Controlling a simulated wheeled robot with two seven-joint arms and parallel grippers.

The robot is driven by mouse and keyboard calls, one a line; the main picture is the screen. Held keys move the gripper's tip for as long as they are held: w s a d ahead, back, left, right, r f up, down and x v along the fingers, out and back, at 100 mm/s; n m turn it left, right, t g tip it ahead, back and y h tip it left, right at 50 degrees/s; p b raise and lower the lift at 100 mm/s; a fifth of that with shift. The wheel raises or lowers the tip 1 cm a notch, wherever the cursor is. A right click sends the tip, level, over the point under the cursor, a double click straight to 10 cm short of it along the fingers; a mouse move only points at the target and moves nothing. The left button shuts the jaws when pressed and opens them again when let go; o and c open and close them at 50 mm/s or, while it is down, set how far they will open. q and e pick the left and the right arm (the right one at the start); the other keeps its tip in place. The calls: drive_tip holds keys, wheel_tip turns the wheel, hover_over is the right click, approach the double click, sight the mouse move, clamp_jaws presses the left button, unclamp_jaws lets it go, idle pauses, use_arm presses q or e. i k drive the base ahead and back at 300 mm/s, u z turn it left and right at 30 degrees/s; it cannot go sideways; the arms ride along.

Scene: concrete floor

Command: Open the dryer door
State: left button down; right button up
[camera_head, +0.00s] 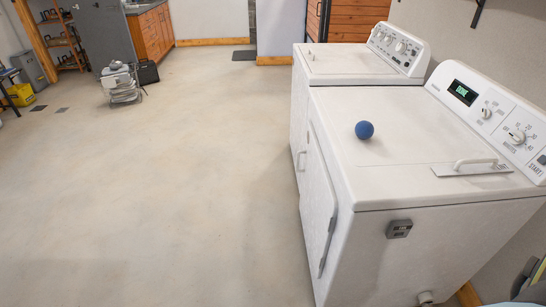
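The white dryer (400,255) stands at the right, nearest to me. Its control panel has a lit green display (462,92) and knobs. The dryer door (317,195) is on the front, which faces left and is seen at a steep angle. The door looks shut, lying about flush with the front. A small white handle (301,160) sticks out near its far edge. Neither of my grippers is in view.
A blue ball (364,130) and a flat plate with a white handle (474,166) lie on the dryer top. A white washer (347,62) stands just behind. The concrete floor (190,190) left of the machines is clear.

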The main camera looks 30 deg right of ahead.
sight(319, 199)
drive_tip(key=u, duration=0.3)
drive_tip(key=i, duration=2.25)
drive_tip(key=z, duration=1.3)
drive_tip(key=i, duration=1.35)
drive_tip(key=z, duration=1.2)
